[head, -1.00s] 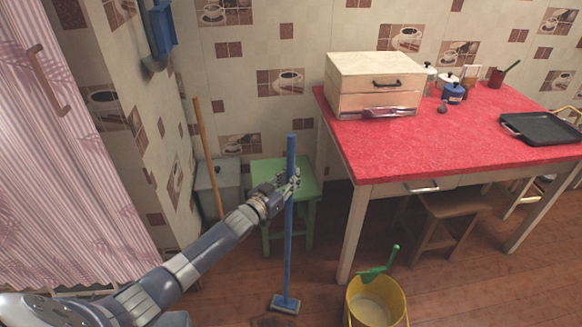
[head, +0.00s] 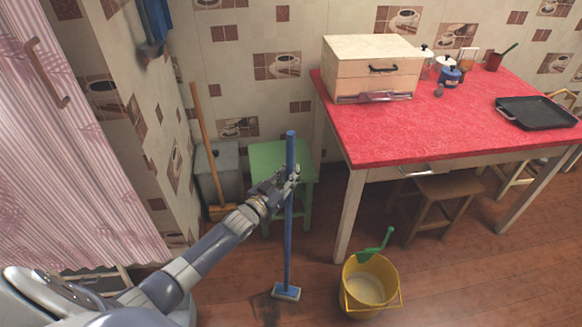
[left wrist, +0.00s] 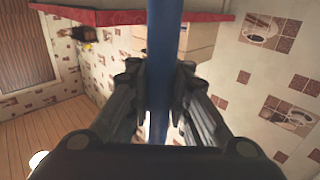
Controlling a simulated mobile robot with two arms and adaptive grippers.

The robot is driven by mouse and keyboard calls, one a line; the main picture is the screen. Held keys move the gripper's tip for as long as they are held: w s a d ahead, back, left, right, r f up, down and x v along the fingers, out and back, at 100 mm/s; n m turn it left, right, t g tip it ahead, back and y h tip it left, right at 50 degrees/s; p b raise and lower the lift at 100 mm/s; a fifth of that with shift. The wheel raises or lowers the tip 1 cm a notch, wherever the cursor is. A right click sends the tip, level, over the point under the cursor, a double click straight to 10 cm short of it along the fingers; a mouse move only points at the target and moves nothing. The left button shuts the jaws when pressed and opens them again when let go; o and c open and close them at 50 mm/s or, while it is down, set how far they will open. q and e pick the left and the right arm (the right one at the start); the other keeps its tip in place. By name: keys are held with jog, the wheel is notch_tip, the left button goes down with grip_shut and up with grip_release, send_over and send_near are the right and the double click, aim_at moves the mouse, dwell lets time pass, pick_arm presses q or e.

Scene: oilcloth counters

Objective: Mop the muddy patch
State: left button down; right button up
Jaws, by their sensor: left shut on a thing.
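A blue mop (head: 288,231) stands nearly upright in the head view, its flat head (head: 286,291) low at the floor. My left gripper (head: 291,180) is shut around the upper part of its handle. The left wrist view shows the blue handle (left wrist: 163,60) between the two fingers (left wrist: 158,85). A dark muddy patch (head: 266,309) shows on the wooden floor just left of and below the mop head. Whether the mop head touches the floor is hard to tell. My right gripper is not in view.
A yellow bucket (head: 353,300) with a green-handled tool (head: 373,247) stands right of the mop. A green stool (head: 268,160) is behind the gripper. A red-topped table (head: 450,125) fills the right. A wooden-handled broom (head: 206,145) leans at the wall.

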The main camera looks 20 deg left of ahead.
pick_arm(q)
jog(key=shift+s, duration=0.1)
jog(key=s+d+p, duration=0.2)
jog(key=s+p, duration=0.1)
jog(key=shift+s+d, duration=0.25)
jog(key=shift+s, duration=0.05)
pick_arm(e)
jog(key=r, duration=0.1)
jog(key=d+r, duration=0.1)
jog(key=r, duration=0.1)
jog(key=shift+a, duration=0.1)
pick_arm(q)
jog(key=s+d+p, duration=0.1)
jog(key=s, duration=0.1)
jog(key=s+d+p, duration=0.1)
jog(key=shift+s+d+r, duration=0.15)
jog(key=shift+s+r, duration=0.05)
jog(key=shift+s, duration=0.15)
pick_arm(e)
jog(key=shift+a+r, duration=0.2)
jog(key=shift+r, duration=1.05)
pick_arm(q)
jog(key=shift+p, duration=0.3)
